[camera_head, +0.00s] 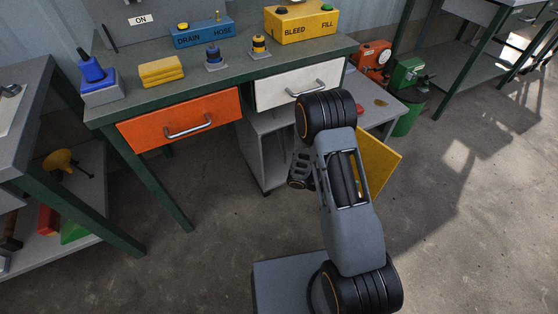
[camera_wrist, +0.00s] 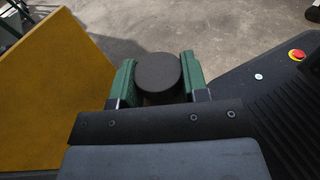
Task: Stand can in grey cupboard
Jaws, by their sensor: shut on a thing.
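In the wrist view, my gripper (camera_wrist: 158,76) has its green fingers closed on both sides of a short round can (camera_wrist: 157,69). The can has a dark flat end facing the camera and a brownish side. The grey cupboard (camera_head: 262,158) stands under the bench in the head view, its front partly hidden by my arm. Its yellow door (camera_head: 382,160) stands swung open to the right. That door also fills the left of the wrist view (camera_wrist: 45,95), apart from the can. In the head view my arm hides the fingers and the can.
The workbench (camera_head: 130,102) has an orange drawer (camera_head: 180,118) and a white drawer (camera_head: 298,84), both shut. A side bench (camera_head: 28,110) with a lower shelf stands at the left. A green bin (camera_head: 409,118) stands at the right. The concrete floor at the right is clear.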

